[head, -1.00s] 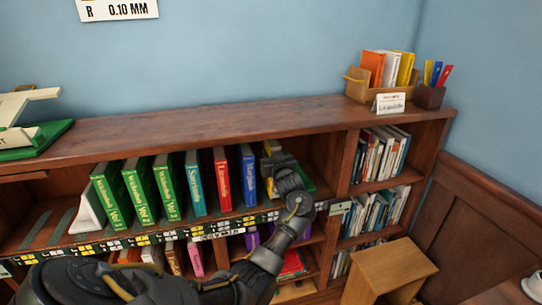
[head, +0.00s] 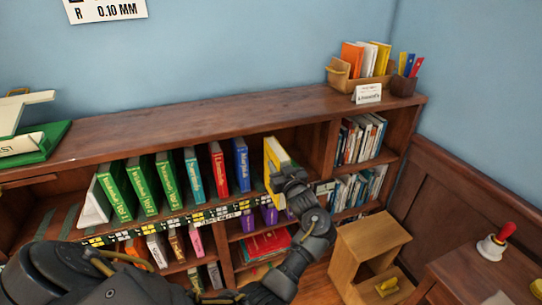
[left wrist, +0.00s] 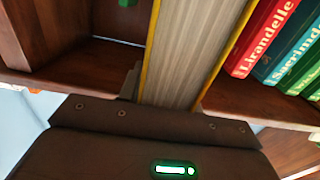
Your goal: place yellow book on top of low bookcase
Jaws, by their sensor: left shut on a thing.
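The yellow book (head: 269,172) stands upright at the front of the upper shelf of the low bookcase (head: 200,123), to the right of a blue book. My left gripper (head: 287,178) is shut on the yellow book from the front; its fingertips are partly hidden in the head view. In the left wrist view the book's page edges (left wrist: 190,50) show between two yellow covers, held between the fingers. The bookcase's wooden top is long and flat, with a wide bare stretch in the middle. My right gripper is not in view.
A wooden box of books (head: 345,82), a small sign (head: 367,94) and a pen holder (head: 403,86) stand at the top's right end. A green and white object (head: 30,142) sits at its left end. A wooden stool (head: 368,250) stands at front right.

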